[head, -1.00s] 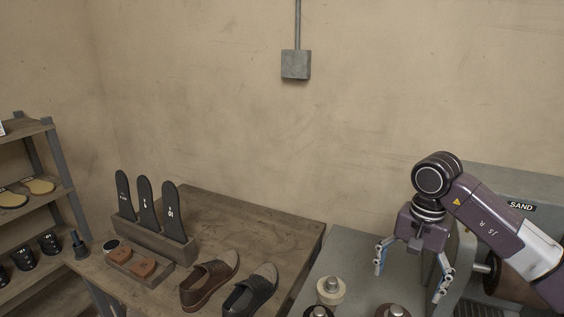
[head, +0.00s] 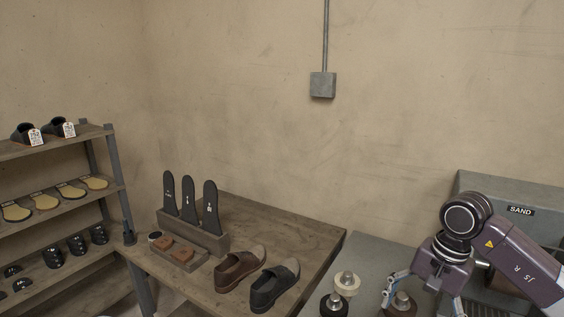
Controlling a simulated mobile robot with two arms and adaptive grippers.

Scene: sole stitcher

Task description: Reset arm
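My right gripper (head: 424,296) is at the lower right, hanging fingers down over the grey machine top. My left gripper is not in view.
A wooden bench (head: 304,226) holds a brown shoe (head: 236,270), a dark shoe (head: 272,288) and a rack of black soles (head: 192,233). A pale spool (head: 346,284) stands on the machine top (head: 378,256). A shelf (head: 62,204) is at the left; a SAND machine (head: 490,190) is at the right.

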